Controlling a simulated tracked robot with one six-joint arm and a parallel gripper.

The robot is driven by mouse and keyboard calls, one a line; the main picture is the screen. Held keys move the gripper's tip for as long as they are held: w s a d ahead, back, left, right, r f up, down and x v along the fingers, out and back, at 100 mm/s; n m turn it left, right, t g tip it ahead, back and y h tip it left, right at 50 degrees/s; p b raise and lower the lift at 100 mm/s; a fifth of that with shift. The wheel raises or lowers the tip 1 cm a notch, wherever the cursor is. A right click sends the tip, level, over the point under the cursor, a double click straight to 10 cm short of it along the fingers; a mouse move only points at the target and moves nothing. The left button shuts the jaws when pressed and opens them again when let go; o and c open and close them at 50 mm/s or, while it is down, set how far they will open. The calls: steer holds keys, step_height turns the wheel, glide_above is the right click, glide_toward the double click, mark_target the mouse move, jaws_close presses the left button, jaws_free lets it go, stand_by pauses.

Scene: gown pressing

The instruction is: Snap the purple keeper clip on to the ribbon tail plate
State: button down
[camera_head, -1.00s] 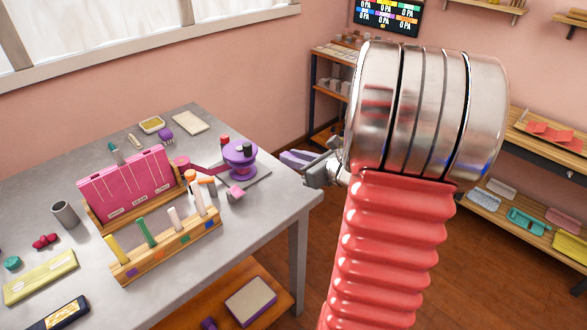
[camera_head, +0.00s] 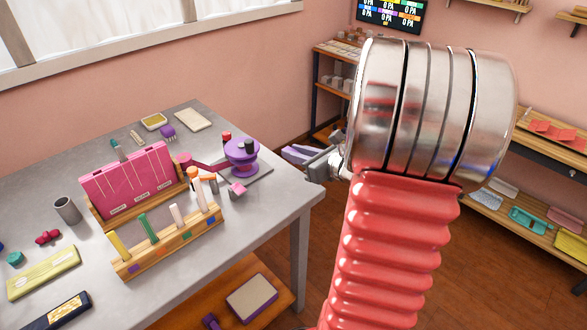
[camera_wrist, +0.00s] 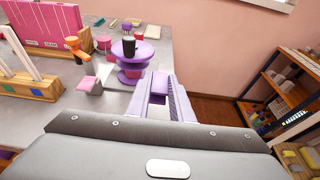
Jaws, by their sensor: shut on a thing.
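My gripper (camera_head: 318,163) is shut on the lavender purple keeper clip (camera_head: 298,153), which sticks out to the left past the table's right edge in the head view.
A wooden rack (camera_head: 172,244) with coloured pegs and a pink panel holder (camera_head: 128,182) stand left of the spool stand. A grey cup (camera_head: 67,209) is farther left. Shelves (camera_head: 545,215) are at the right. The table's right front corner (camera_head: 305,192) is clear.

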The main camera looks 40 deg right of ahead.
glide_above(296, 186)
steer(key=shift+f, duration=2.75)
steer(key=shift+f, duration=1.85)
steer(key=shift+f, duration=0.2)
steer(key=c, duration=1.6)
jaws_free()
steer(key=v, duration=1.3)
steer(key=shift+s+r, duration=0.3)
steer(key=shift+r, duration=0.05)
